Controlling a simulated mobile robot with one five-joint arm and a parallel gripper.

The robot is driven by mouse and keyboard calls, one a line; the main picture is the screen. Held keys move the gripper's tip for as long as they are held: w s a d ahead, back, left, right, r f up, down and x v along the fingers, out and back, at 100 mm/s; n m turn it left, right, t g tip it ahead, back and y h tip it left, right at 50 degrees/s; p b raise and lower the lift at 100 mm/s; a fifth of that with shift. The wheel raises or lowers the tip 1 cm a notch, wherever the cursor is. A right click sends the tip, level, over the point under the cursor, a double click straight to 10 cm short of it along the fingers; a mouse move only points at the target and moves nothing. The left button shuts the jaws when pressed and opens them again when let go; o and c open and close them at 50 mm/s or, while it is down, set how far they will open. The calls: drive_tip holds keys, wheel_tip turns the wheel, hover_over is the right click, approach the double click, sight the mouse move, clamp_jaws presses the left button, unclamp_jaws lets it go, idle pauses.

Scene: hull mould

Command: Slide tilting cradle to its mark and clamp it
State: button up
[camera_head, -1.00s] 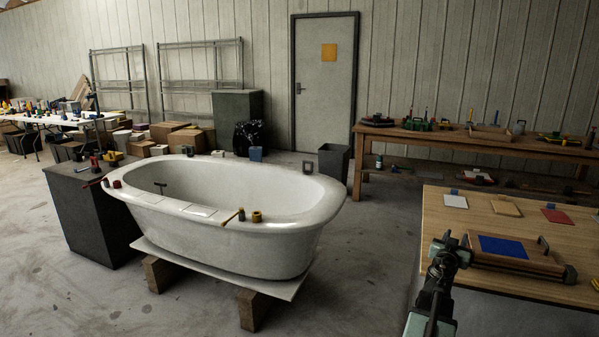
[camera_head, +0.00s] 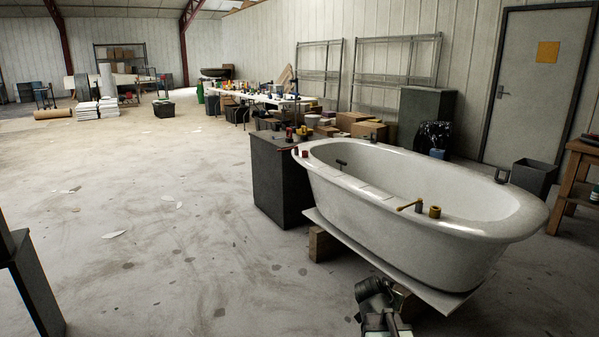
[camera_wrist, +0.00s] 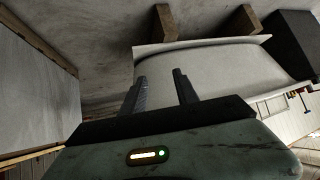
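The tilting cradle and its mark are not recognisable in either current view. My gripper (camera_wrist: 160,80) shows in the wrist view with its two dark fingers apart and nothing between them. In the head view my gripper (camera_head: 374,292) is low, right of centre, in front of the bathtub's near side. The fingers are too small and dark to read there. The white bathtub (camera_head: 340,182) shows beyond it and also appears inverted beyond the fingertips in the wrist view (camera_wrist: 215,70).
The tub rests on a pale board (camera_head: 425,292) over wooden blocks (camera_head: 321,244). A dark cabinet (camera_head: 273,185) stands at its left end. A dark stand (camera_head: 35,285) is at the near left. Open concrete floor lies left of the tub. A pale panel (camera_wrist: 35,90) fills the wrist view's left.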

drive_tip(key=s+a+f+n+g+y, duration=0.3)
drive_tip(key=s+a+f+n+g, duration=0.1)
drive_tip(key=s+a, duration=0.35)
drive_tip(key=s+a+f+n+g+y, duration=0.3)
drive_tip(key=s+a+f, duration=0.2)
drive_tip(key=s+a, duration=0.25)
wheel_tip(320, 180, up, 30)
drive_tip(key=n+p, duration=0.1)
drive_tip(key=p, duration=2.8)
drive_tip(key=shift+s+n+g+p, duration=0.25)
drive_tip(key=shift+n+g+p, duration=0.05)
drive_tip(key=shift+g+p, duration=0.1)
